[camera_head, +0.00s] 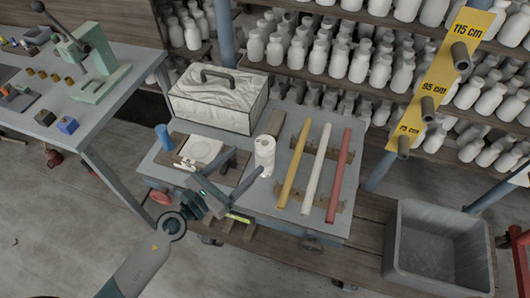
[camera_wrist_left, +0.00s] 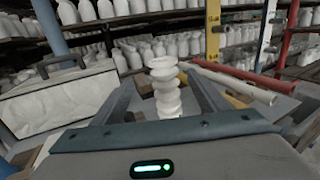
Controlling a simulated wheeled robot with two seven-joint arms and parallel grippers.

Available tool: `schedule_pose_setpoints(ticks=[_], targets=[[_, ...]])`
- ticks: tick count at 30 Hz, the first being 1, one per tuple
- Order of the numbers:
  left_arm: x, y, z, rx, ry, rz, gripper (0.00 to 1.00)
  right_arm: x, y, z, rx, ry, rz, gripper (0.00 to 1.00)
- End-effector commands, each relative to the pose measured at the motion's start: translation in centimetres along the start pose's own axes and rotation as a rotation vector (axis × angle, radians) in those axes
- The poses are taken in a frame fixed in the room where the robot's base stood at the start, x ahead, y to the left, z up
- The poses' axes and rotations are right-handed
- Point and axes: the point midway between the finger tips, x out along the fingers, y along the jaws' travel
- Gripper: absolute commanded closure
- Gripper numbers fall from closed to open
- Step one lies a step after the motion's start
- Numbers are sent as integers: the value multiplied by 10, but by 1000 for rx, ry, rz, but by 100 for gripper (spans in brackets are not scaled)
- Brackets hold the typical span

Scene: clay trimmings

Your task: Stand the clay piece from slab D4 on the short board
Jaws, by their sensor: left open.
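A white ringed clay piece (camera_head: 265,158) stands upright on the grey table. In the left wrist view the clay piece (camera_wrist_left: 164,88) shows ahead, framed by the two fingers. My left gripper (camera_head: 246,168) is open, its fingers pointing at the piece from the near left; I cannot tell whether they touch it. A white slab (camera_head: 203,150) lies on a brown board (camera_head: 178,160) to the left. A short brown board (camera_head: 275,121) shows just behind the clay piece. No slab label D4 is readable. My right gripper is not in view.
A large white wrapped block (camera_head: 218,98) with a handle stands at the back. Yellow (camera_head: 291,166), white (camera_head: 317,168) and red (camera_head: 339,175) bars lie on wooden rests at the right. A blue cylinder (camera_head: 163,137) stands at the left. A grey bin (camera_head: 432,250) is right of the table.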

Motion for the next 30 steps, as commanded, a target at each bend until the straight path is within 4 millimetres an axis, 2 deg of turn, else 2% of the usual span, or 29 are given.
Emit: schedule_pose_setpoints(ticks=[3, 7, 23, 30], targets=[[20, 0, 3, 1, -2, 1, 32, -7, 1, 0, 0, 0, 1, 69], [33, 0, 1, 1, 0, 1, 32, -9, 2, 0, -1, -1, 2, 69], [42, -1, 1, 0, -1, 1, 32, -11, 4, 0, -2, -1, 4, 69], [68, -7, 2, 0, -1, 1, 32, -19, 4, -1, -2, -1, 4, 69]])
